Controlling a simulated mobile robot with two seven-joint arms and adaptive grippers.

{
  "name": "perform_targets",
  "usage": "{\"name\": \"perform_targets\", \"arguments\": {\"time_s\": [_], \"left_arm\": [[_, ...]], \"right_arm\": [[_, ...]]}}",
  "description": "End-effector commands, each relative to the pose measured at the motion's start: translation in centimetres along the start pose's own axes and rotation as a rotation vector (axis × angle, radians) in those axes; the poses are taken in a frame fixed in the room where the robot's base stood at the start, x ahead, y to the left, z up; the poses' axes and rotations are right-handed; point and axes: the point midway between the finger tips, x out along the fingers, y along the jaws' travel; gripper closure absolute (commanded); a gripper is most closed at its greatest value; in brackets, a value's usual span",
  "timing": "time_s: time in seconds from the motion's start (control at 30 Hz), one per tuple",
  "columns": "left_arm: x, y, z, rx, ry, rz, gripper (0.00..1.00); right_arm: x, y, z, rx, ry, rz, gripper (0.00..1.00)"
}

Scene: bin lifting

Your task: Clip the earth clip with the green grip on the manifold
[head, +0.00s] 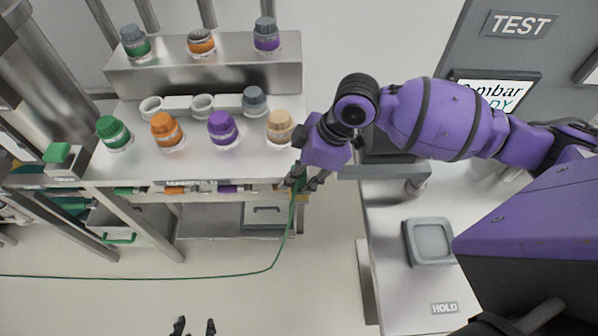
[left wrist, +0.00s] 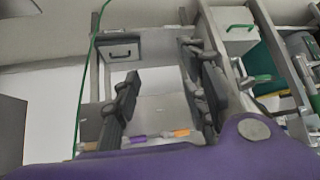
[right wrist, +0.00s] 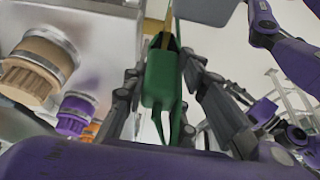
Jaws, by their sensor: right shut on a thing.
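The earth clip with the green grip (right wrist: 162,80) is between the fingers of my right gripper (right wrist: 163,75), which is shut on it. In the head view my right gripper (head: 305,182) is at the right front corner of the steel manifold (head: 200,165). The clip's far end is close to a brass-coloured strip (right wrist: 152,27); I cannot tell whether they touch. A green cable (head: 288,225) hangs from the clip and runs left across the floor. My left gripper (left wrist: 160,70) is open and empty; only its fingertips (head: 195,326) show at the head view's bottom edge.
Green (head: 114,132), orange (head: 167,130), purple (head: 223,127) and tan (head: 280,126) capped fittings stand on the manifold, with more on the shelf behind. A bench with a grey tray (head: 429,241) and HOLD label is at right. Open floor lies in front.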

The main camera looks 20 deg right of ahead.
Motion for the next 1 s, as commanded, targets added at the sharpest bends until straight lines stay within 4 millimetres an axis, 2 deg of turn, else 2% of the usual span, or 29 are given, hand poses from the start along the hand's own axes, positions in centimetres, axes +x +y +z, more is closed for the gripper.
{"name": "perform_targets", "arguments": {"time_s": [0.37,1.0], "left_arm": [[0.5,0.5,-1.1,-0.013,0.018,0.004,0.6],[-0.1,-0.1,0.2,0.001,-0.004,-0.001,0.6]], "right_arm": [[0.5,0.0,0.2,0.0,0.0,0.0,1.0],[1.1,0.0,0.4,0.0,0.001,0.0,1.0]]}}
